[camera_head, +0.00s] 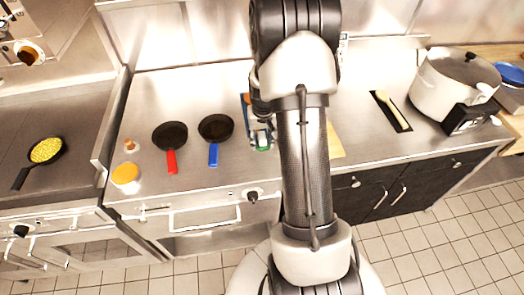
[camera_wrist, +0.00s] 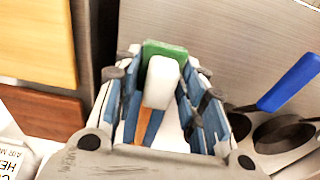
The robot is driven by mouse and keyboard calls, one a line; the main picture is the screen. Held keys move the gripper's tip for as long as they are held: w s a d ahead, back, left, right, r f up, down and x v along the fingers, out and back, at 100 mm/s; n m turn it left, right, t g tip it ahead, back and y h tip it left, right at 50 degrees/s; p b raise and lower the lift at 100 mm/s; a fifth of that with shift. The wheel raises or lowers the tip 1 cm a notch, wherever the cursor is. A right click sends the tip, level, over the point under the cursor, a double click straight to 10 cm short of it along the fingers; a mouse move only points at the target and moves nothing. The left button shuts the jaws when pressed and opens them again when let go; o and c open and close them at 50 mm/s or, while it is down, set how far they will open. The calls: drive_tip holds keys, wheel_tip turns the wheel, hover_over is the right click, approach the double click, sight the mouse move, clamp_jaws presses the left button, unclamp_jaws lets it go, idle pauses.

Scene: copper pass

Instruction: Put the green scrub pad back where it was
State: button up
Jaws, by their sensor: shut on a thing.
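The green scrub pad (camera_wrist: 165,49) shows between the fingertips of my gripper (camera_wrist: 163,72) in the wrist view. My gripper is shut on it. A pale block (camera_wrist: 161,84) sits between the fingers in front of the pad and hides part of it; I cannot tell whether it is part of the pad. In the head view my gripper (camera_head: 258,132) is over the steel counter (camera_head: 195,95), right of the blue-handled pan, and a bit of the green pad (camera_head: 262,149) shows at its tip. My arm hides much of the counter behind it.
A red-handled pan (camera_head: 170,136) and blue-handled pan (camera_head: 215,128) lie left of my gripper. A yellow board (camera_head: 335,142) is partly behind my arm. A spoon on a dark rest (camera_head: 391,110) and a large pot (camera_head: 447,82) are right. The front counter between is clear.

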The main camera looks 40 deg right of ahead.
sight(262, 155)
drive_tip(key=shift+f+b, duration=0.5)
drive_tip(key=shift+f, duration=2.2)
drive_tip(key=shift+f, duration=0.15)
drive_tip(key=o, duration=1)
drive_tip(key=shift+o, duration=0.2)
